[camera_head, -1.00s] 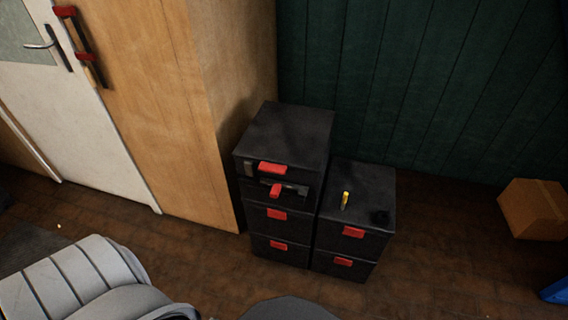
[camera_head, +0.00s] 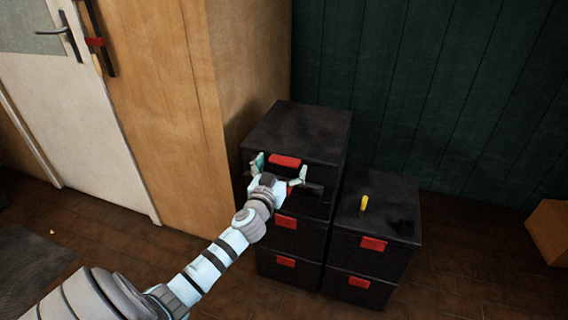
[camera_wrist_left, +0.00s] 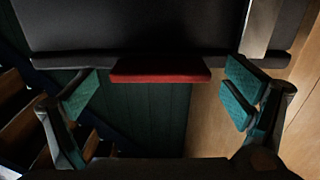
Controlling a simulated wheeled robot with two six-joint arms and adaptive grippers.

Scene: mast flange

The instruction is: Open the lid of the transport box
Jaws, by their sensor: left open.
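A tall stack of black boxes (camera_head: 310,125) with red handles stands by the wooden cabinet. Its top box, likely the transport box, has a red handle (camera_head: 285,161) on its front, and its top looks shut. My left gripper (camera_head: 278,170) is open just in front of that handle, its fingers spread to either side. In the left wrist view, the red handle (camera_wrist_left: 160,70) sits on the edge of the black box (camera_wrist_left: 150,25), between the open fingers (camera_wrist_left: 160,90). Nothing is visibly held. The gripper hides part of the front below the handle. My right gripper does not show.
A shorter black stack (camera_head: 385,205) with a yellow object (camera_head: 364,203) on top stands close on the right. The wooden cabinet (camera_head: 170,110) is close on the left. A cardboard box (camera_head: 548,230) lies at far right. Brown floor lies open in front.

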